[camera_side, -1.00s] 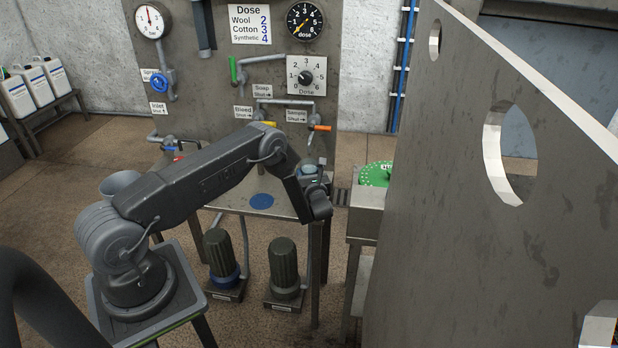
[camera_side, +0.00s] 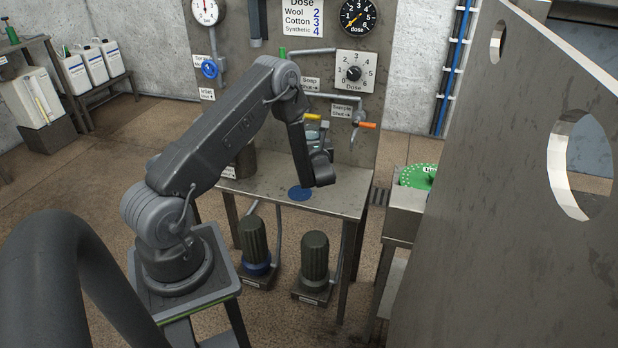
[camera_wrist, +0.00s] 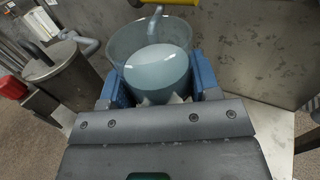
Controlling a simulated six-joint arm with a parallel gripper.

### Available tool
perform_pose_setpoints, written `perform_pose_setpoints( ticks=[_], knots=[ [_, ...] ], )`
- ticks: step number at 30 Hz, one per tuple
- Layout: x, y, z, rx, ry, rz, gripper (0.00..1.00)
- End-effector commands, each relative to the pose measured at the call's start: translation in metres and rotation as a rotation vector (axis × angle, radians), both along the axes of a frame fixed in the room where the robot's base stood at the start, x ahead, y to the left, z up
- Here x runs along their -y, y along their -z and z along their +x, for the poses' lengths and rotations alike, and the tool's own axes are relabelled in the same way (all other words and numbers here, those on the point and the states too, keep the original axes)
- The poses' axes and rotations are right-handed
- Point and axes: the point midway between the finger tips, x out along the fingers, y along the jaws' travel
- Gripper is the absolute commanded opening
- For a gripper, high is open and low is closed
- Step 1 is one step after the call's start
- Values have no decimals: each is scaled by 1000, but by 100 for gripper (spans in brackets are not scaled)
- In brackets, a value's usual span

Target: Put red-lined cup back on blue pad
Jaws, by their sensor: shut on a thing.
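My gripper (camera_wrist: 152,85) is shut on a clear cup (camera_wrist: 118,42) of pale bluish liquid, between blue jaws in the wrist view. No red line is visible on the cup. In the side view my gripper (camera_side: 318,143) is in front of the back panel, above the table and partly hidden by my wrist. The blue pad (camera_side: 300,194) is a flat, bare disc on the table, below my gripper and slightly left in the picture. The cup is apart from the pad.
The metal table (camera_side: 262,185) has clear room around the pad. Pipes with a yellow handle (camera_side: 312,117) and an orange handle (camera_side: 367,125) stick out behind my gripper. A dark canister (camera_wrist: 62,72) stands at left in the wrist view. A large metal plate (camera_side: 500,200) stands at right.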

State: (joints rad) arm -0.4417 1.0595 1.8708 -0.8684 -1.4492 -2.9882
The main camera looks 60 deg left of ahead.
Motion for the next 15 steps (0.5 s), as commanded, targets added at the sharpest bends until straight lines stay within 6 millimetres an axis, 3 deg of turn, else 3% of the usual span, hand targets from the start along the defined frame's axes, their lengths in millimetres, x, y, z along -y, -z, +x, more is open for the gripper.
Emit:
perform_pose_setpoints(
  ticks=[15],
  knots=[
    [25,22,-48,2,-587,-6,22]
  ],
)
